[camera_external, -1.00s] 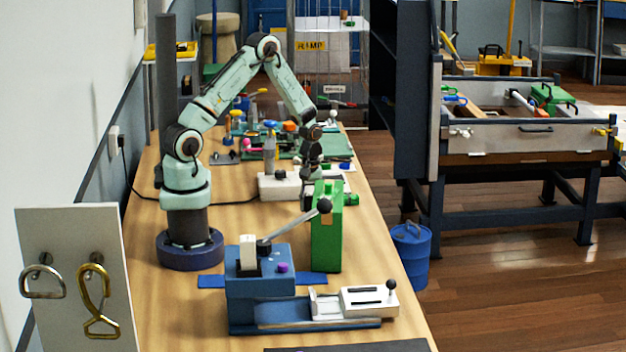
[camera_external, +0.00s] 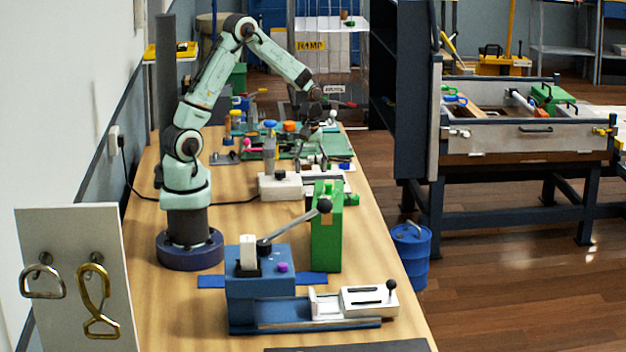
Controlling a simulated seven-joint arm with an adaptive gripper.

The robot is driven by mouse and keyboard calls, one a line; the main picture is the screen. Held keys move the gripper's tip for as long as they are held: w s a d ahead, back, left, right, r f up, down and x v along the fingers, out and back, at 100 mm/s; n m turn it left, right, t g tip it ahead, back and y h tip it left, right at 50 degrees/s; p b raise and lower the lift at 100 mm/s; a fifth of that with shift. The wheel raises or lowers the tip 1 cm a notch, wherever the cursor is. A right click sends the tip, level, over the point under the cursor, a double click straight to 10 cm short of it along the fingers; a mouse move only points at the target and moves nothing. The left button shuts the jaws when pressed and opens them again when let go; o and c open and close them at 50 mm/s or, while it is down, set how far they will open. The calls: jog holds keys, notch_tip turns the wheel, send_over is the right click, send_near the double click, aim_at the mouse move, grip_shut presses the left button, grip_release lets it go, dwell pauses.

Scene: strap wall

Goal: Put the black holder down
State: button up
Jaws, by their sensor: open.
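My gripper (camera_external: 323,103) is raised at the end of my outstretched arm, above the far right part of the wooden bench. It is small and dark against the background; it is open, and I see nothing held in it. A small dark thing (camera_external: 309,201), possibly the black holder, stands on the bench just left of the green box (camera_external: 327,235). It is partly hidden and too small to identify surely. My gripper is well above it and apart from it.
A blue lever machine (camera_external: 262,285) with a white slide stands on the near bench (camera_external: 180,310). A white block (camera_external: 281,186) and several small coloured parts crowd the far half. Metal rings hang on a white panel (camera_external: 70,235) at left. The bench around my base is mostly clear.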

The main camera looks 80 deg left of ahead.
jog(key=shift+r, duration=1)
jog(key=s+d+r+m, duration=0.7)
jog(key=d+r+m, duration=0.1)
jog(key=d, duration=0.3)
jog(key=s+d+r+m, duration=0.2)
jog(key=s+d+m, duration=0.3)
jog(key=s+m, duration=0.3)
jog(key=s, duration=0.3)
jog(key=shift+s+d+m+y, duration=0.2)
jog(key=shift+m+y, duration=0.2)
